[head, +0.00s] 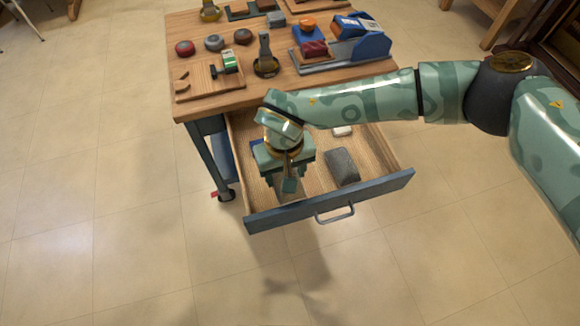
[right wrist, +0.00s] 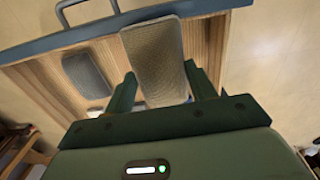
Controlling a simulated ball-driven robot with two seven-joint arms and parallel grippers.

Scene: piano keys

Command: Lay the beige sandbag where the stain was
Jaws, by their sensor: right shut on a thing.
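My right gripper (head: 289,186) is low over the left part of the open drawer (head: 385,190). In the right wrist view the gripper (right wrist: 160,78) is shut on the beige sandbag (right wrist: 154,50), with a finger along each side of it. In the head view the beige sandbag (head: 286,192) is mostly hidden by the gripper. I cannot tell whether it touches the drawer floor. No stain shows in either view. My left gripper is not in view.
A grey block-like bag (head: 342,166) lies to the right in the drawer, with a small white item (head: 342,131) behind it. The workbench top (head: 205,100) carries a clamp board, round tins and a blue tool (head: 355,48). The tiled floor (head: 130,220) in front is clear.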

